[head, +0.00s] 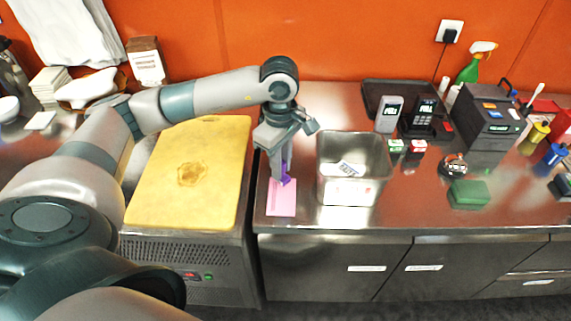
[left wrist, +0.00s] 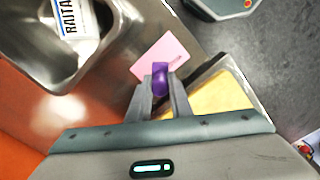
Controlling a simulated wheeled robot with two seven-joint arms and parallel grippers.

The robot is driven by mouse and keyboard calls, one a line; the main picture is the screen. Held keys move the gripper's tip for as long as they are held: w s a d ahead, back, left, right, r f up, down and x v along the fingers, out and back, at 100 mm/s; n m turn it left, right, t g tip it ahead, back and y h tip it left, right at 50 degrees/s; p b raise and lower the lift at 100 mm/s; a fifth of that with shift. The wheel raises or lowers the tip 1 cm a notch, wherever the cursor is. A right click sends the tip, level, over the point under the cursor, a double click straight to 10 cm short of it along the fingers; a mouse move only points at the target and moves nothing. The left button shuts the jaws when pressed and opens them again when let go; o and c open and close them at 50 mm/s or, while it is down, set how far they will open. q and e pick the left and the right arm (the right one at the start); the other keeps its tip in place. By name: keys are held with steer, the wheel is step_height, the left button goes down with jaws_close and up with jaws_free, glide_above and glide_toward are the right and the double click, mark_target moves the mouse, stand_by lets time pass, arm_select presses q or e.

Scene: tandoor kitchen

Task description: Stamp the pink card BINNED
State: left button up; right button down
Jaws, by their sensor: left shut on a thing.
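The pink card (head: 281,204) lies flat on the steel counter near its front edge, left of the metal bin. My left gripper (head: 282,180) is shut on a purple stamp (head: 286,171) and holds it over the card's back part. In the left wrist view the purple stamp (left wrist: 160,78) sits between the fingers, with the pink card (left wrist: 161,53) beyond it. The stamp hides part of the card. I cannot tell whether the stamp touches the card. My right gripper is not in view.
A steel bin (head: 352,192) with a labelled item inside stands close right of the card. A yellow cutting board (head: 150,200) lies to the left.

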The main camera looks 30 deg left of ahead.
mark_target(282, 181)
arm_select(q)
steer(key=shift+w+f, duration=0.15)
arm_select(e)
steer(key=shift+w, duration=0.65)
arm_select(q)
steer(key=shift+f, duration=0.15)
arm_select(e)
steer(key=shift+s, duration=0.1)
arm_select(q)
steer(key=shift+f, duration=0.45)
steer(key=shift+f+b, duration=0.85)
steer(key=shift+f, duration=1.55)
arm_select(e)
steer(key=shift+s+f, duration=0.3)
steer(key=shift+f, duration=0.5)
arm_select(q)
steer(key=shift+f+b, duration=0.5)
steer(key=shift+b, duration=0.1)
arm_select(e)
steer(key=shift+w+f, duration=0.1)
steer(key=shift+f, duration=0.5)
arm_select(q)
steer(key=shift+f+b, duration=0.15)
steer(key=shift+b, duration=0.35)
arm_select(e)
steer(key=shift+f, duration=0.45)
